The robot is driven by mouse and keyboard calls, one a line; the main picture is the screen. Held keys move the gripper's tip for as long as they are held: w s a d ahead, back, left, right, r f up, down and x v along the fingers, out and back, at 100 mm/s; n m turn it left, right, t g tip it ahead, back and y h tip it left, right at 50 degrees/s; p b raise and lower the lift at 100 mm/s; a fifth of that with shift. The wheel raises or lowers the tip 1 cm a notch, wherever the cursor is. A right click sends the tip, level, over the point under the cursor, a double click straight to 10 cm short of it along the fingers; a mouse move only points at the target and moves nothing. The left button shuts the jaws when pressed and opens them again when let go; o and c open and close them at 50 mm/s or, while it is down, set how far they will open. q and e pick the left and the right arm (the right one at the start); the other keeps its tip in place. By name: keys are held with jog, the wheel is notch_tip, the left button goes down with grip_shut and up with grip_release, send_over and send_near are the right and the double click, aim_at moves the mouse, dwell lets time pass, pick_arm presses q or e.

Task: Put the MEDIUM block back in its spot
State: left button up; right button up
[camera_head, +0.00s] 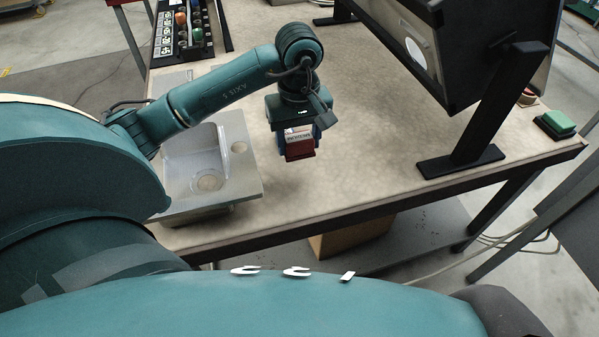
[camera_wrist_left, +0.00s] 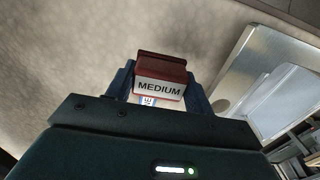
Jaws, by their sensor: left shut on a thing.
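The MEDIUM block (camera_head: 301,153) is dark red with a pale label face. In the left wrist view the block (camera_wrist_left: 162,68) shows the word MEDIUM on its label. My left gripper (camera_head: 299,138) is shut on the block, with a blue finger on each side of it. It holds the block over the beige table, just right of the sink. Whether the block touches the table cannot be told for sure. The block's spot cannot be made out in these views. My right gripper is not in view.
A black rack (camera_head: 184,51) with several small coloured items is at the back left. A large black-framed panel (camera_head: 466,101) stands at right.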

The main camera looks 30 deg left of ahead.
aim_at(300, 137)
pick_arm(q)
jog(key=shift+d+f, duration=0.1)
jog(key=shift+f, duration=4.05)
jog(key=o, duration=0.9)
jog(key=shift+o, duration=0.2)
notch_tip(300, 137, up, 12)
jog(key=shift+r, duration=0.15)
